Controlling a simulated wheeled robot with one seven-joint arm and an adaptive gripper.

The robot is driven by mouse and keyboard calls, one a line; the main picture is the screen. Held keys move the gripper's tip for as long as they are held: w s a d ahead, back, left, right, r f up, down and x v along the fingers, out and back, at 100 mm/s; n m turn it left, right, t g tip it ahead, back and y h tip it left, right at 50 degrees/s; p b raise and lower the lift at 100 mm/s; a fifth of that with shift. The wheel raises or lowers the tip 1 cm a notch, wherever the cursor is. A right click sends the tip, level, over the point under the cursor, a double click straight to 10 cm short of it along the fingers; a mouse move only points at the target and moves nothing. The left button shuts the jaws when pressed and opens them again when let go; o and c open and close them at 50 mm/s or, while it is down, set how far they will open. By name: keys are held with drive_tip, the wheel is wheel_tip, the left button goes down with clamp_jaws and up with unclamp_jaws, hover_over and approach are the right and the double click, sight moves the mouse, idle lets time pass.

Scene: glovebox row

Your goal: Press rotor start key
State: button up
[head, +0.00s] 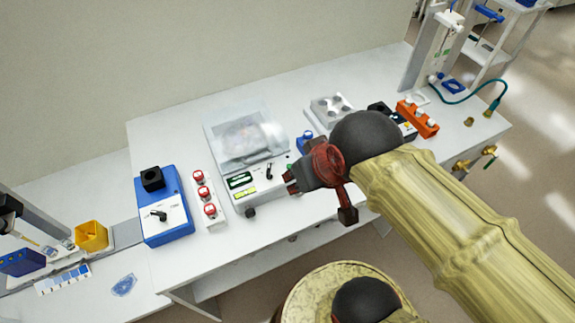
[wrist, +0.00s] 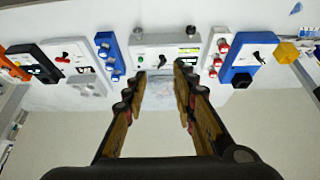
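The white centrifuge (head: 226,171) stands in the middle of the bench with a clear lid over its rotor bowl. Its front panel has a lit display (head: 243,193), a dark knob (head: 269,171) and a small green key (head: 289,166) at the right end. In the wrist view the panel (wrist: 150,49) appears ahead, with the green key (wrist: 139,59) beyond the left fingertip and the black knob (wrist: 163,60) between the fingers. My gripper (head: 290,182) is in front of the panel's right end, apparently not touching it. In the wrist view my gripper (wrist: 160,74) is open and empty.
Left of the centrifuge are a rack of red-capped vials (head: 206,200) and a blue device (head: 164,212). To the right are a blue rack (head: 304,141), a grey plate device (head: 331,108) and an orange rack (head: 417,118). A yellow cup (head: 91,236) stands far left.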

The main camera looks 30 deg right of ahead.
idle(0.4)
clamp_jaws()
idle(1.4)
